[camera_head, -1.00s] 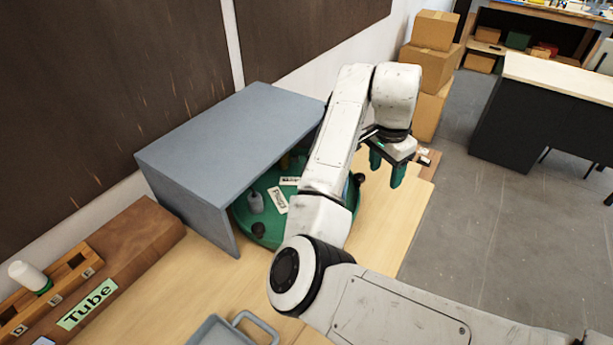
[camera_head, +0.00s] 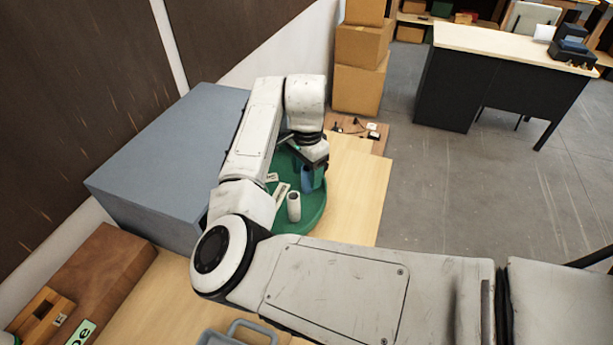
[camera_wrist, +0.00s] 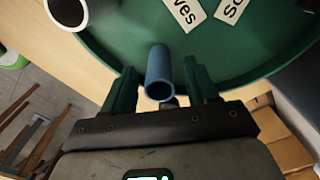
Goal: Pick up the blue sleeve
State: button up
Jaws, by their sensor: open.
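The blue sleeve (camera_wrist: 159,72) is a small blue tube on the green round tray (camera_wrist: 125,45) in the wrist view. It sits between the two green fingers of my gripper (camera_wrist: 162,88), which is open, with a gap visible on each side of the tube. In the head view the blue sleeve (camera_head: 307,178) shows beside the green fingers of my gripper (camera_head: 314,182), over the green tray (camera_head: 300,219). A white tube (camera_head: 294,207) stands on the tray nearby, and it also shows in the wrist view (camera_wrist: 68,12).
White labels (camera_head: 281,193) lie on the tray. A grey-blue box-like cover (camera_head: 165,150) stands to the left. A wooden board with small parts (camera_head: 358,132) lies behind. A grey tray with a handle (camera_head: 238,334) is at the front. Bare table (camera_head: 355,190) is to the right.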

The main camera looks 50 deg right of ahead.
aim_at(307, 180)
jog(key=shift+f, duration=1.55)
grip_shut()
jog(key=shift+r, duration=0.1)
